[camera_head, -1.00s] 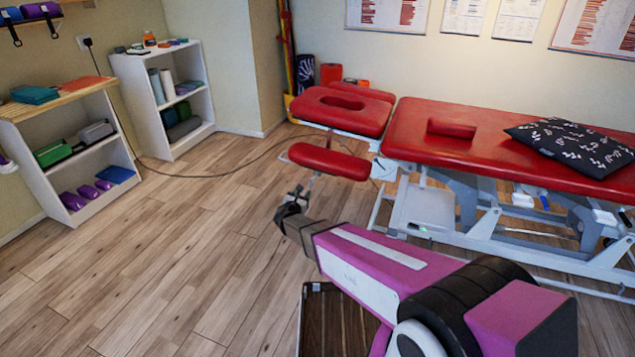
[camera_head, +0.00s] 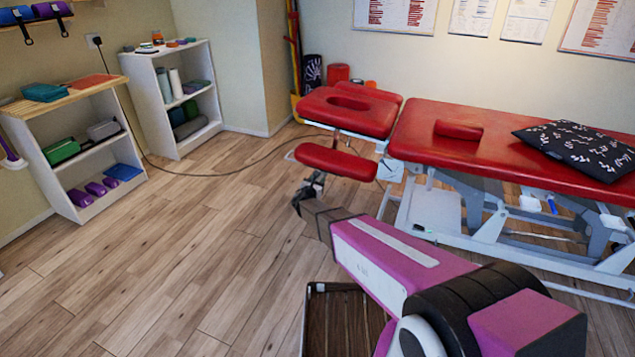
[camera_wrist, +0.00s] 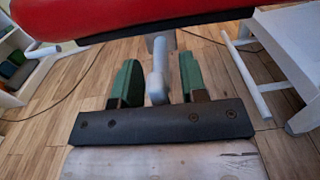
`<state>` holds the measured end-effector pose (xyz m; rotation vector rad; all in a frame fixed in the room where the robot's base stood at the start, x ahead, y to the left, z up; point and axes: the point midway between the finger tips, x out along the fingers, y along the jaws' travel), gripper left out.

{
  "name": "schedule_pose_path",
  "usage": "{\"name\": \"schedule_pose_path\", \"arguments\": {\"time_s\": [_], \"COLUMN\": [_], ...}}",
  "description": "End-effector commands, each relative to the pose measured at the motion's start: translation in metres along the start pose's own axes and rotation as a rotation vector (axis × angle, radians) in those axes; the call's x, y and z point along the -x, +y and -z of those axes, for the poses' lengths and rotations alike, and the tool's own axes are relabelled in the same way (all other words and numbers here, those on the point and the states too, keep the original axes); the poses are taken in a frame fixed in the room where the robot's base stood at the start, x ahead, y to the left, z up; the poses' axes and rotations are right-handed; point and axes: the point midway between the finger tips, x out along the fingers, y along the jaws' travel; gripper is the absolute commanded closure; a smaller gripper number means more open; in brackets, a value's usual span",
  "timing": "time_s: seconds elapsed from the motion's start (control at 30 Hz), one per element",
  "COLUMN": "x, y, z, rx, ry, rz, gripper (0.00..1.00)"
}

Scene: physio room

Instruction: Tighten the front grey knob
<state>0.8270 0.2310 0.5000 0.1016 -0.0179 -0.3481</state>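The grey knob (camera_wrist: 157,85) hangs on a short grey stem under the red armrest pad (camera_head: 335,160) at the front of the red treatment table (camera_head: 440,140). My gripper (camera_wrist: 158,78) is open in the wrist view, with one green-padded finger left of the knob and one right of it. Narrow gaps show between the knob and both fingers. In the head view my gripper (camera_head: 310,188) is just below the armrest pad, and the knob cannot be made out there.
The red pad's underside (camera_wrist: 120,30) is close above my gripper. A dark cable (camera_head: 215,172) lies on the floor. White shelves (camera_head: 160,105) stand at the left wall; open floor (camera_head: 180,250) lies between.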

Motion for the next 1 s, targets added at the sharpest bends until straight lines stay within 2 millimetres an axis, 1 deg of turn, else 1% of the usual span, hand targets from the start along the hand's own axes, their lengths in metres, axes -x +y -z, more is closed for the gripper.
{"name": "schedule_pose_path", "arguments": {"time_s": [0.1, 0.13, 0.17, 0.2, 0.23, 0.47, 0.67, 0.87, 1.0], "x": [0.0002, 0.0002, 0.0003, 0.0003, 0.0003, 0.0004, 0.0005, 0.0005, 0.0006], "y": [0.0001, 0.0000, 0.0001, 0.0001, 0.0001, 0.0001, -0.0003, -0.0010, -0.0017], "z": [-0.0001, -0.0001, -0.0001, -0.0001, -0.0001, -0.0001, -0.0001, 0.0000, 0.0001], "rx": [0.000, 0.000, 0.000, 0.000, 0.000, -0.005, -0.054, -0.177, -0.298], "ry": [0.000, 0.000, 0.000, 0.000, 0.000, 0.000, 0.000, 0.000, 0.000], "rz": [0.000, 0.000, 0.000, 0.000, 0.000, 0.000, 0.000, 0.000, 0.000], "gripper": [0.61, 0.67, 0.77, 0.90, 1.00, 1.00, 1.00, 1.00, 1.00]}}
